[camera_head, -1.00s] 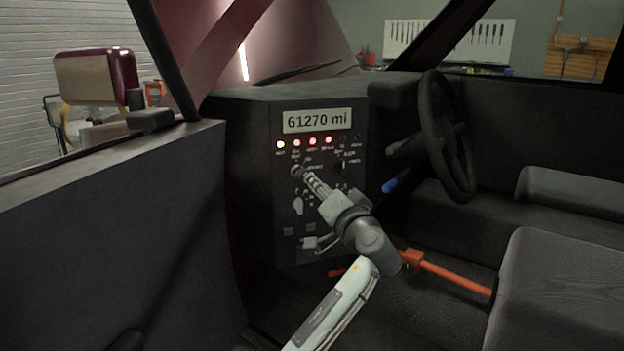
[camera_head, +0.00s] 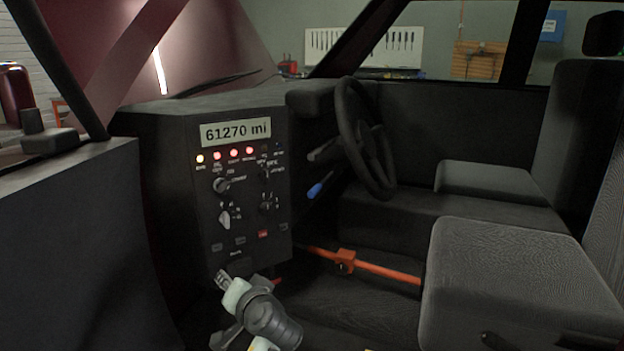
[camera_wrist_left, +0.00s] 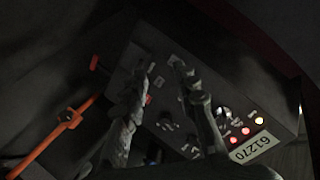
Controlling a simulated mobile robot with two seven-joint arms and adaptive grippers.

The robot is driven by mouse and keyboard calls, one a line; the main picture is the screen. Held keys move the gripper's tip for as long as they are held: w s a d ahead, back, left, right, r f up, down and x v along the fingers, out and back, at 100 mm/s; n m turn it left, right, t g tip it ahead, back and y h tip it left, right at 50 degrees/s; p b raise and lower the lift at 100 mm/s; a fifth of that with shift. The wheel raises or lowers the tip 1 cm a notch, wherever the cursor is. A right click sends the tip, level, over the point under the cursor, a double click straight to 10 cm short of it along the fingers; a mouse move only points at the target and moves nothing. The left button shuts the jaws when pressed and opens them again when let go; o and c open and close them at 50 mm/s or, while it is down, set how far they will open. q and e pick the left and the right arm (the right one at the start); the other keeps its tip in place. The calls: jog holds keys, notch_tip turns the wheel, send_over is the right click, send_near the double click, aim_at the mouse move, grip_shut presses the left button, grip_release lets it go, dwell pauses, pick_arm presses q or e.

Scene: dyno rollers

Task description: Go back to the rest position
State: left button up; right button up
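My left gripper (camera_head: 219,307) is low in the head view, below the dark control panel (camera_head: 205,225), with clear space between it and the knobs. In the left wrist view the two fingers of the left gripper (camera_wrist_left: 162,66) stand apart, with nothing held between them. The panel also shows in that view, behind and beyond the fingers (camera_wrist_left: 180,130). Its display (camera_head: 235,132) reads 61270 mi, and a row of several lit lamps (camera_head: 233,153) is below it. My right gripper is in neither view.
The door (camera_head: 80,240) is close on the left. An orange bar (camera_head: 375,269) crosses the floor area right of the panel. The seat (camera_head: 510,280) is at right, the steering wheel (camera_head: 365,140) behind. A blue-tipped lever (camera_head: 318,188) sticks out beside the panel.

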pick_arm(q)
jog(key=s+a+f+g+h, duration=0.2)
jog(key=s+a+f+g, duration=0.1)
jog(key=s+f, duration=0.6)
jog(key=s+a+f+g+h, duration=0.25)
jog(key=s+f, duration=0.45)
jog(key=f, duration=0.5)
jog(key=s+a+f+g, duration=0.1)
jog(key=s+f, duration=0.1)
jog(key=s, duration=0.3)
jog(key=s+f+h, duration=0.1)
jog(key=s+f, duration=0.2)
jog(key=s, duration=0.3)
jog(key=s+a+f+n+g+h, duration=0.1)
jog(key=s+f, duration=0.1)
jog(key=s, duration=0.3)
jog(key=shift+s+a+f+g, duration=0.3)
jog(key=shift+a+f+g, duration=0.05)
